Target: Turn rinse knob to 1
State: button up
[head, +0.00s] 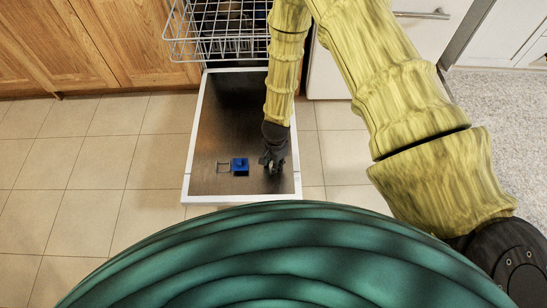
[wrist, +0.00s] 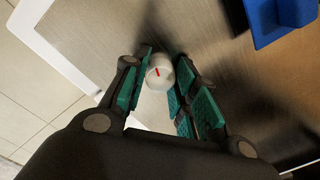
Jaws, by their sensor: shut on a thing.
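The rinse knob (wrist: 159,74) is a small white round knob with a red mark on its top, in the wrist view. It stands on the metal inner face of the open dishwasher door (head: 222,115). My gripper (wrist: 160,88) is shut on the knob, with its green finger pads on either side of it. In the head view my gripper (head: 273,160) is low over the right part of the door, and it hides the knob there. I cannot read any numbers around the knob.
A wire rack (head: 215,35) extends above the door's far end. Wooden cabinets (head: 90,40) stand at left. Tiled floor is clear left of the door.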

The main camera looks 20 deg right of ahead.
jog(key=shift+n+p, duration=1.2)
jog(key=shift+n, duration=0.4)
jog(key=shift+s, duration=0.1)
jog(key=o, duration=1.1)
jog(key=shift+c, duration=0.2)
jog(key=shift+r, duration=0.65)
notch_tip(320, 180, up, 11)
jog(key=shift+d+f, duration=0.2)
jog(key=shift+d, duration=0.1)
